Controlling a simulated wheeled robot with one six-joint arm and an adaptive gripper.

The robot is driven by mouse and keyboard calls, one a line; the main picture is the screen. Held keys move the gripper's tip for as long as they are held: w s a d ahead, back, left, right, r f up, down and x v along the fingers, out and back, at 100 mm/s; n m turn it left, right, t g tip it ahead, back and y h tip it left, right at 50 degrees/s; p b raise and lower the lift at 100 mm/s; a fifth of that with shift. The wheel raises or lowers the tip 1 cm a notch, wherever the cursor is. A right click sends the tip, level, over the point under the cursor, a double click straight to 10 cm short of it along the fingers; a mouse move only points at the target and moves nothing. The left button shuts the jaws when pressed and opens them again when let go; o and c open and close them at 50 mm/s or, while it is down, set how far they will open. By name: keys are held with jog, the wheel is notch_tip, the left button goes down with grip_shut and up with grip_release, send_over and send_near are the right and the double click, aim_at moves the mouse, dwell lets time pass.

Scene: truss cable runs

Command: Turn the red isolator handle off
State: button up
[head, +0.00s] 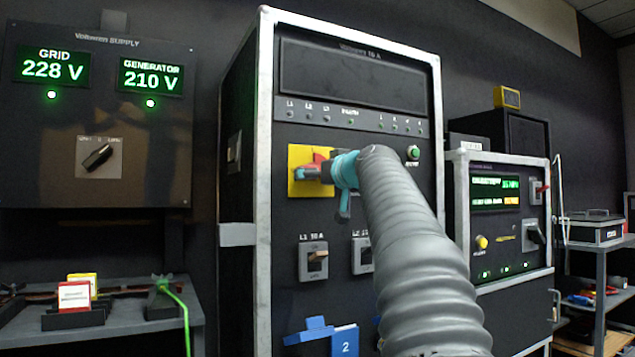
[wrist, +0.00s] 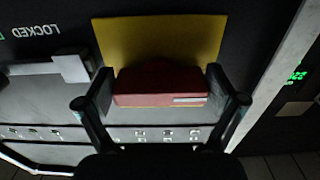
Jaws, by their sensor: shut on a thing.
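The red isolator handle (head: 319,158) is on a yellow plate (head: 298,184) on the front of the tall black cabinet. In the head view my gripper (head: 312,172) covers most of it. In the wrist view the red handle (wrist: 162,84) is a block with a short white mark, in front of the yellow plate (wrist: 160,32). My gripper (wrist: 161,90) has one finger at each end of the handle and is shut on it. The handle's exact angle is hard to tell because my arm hides much of it.
The cabinet also has breaker switches (head: 313,260) below and a green button (head: 413,153) right of the plate. A supply panel (head: 92,118) at left reads grid 228 V and generator 210 V. A smaller cabinet (head: 503,225) stands at right. A shelf (head: 120,322) is at lower left.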

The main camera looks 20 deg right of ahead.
jog(key=o, duration=0.8)
jog(key=s, duration=1.2)
jog(key=shift+d, duration=0.2)
